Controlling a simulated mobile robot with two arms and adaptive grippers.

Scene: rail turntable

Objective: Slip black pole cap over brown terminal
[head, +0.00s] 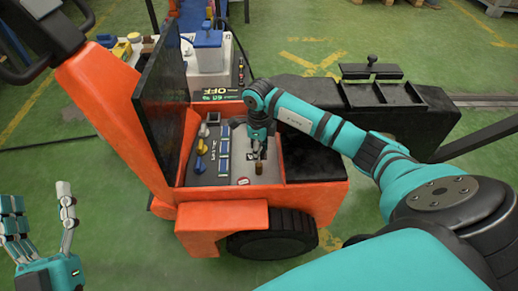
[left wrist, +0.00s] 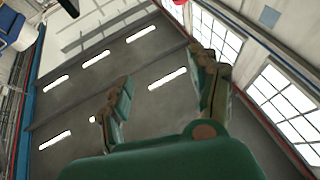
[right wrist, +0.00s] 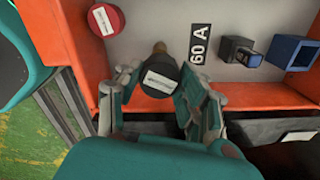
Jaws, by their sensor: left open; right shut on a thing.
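The black pole cap (right wrist: 160,78), with a white label on it, sits between the fingers of my right gripper (right wrist: 157,88), which is shut on it. The brown terminal (head: 259,168) stands on the grey panel just below my right gripper (head: 258,150) in the head view. In the right wrist view the tip of the brown terminal (right wrist: 159,47) shows just past the cap's edge; the cap hides the rest. I cannot tell whether they touch. My left gripper (head: 40,225) is open and empty, far left of the orange vehicle.
A red labelled cap (right wrist: 105,20) lies on the panel near the terminal. A "60 A" label (right wrist: 199,43), a black connector (right wrist: 238,50) and a blue socket (right wrist: 293,50) are right of it. Orange walls (head: 225,214) border the bay; a raised black lid (head: 162,85) stands left.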

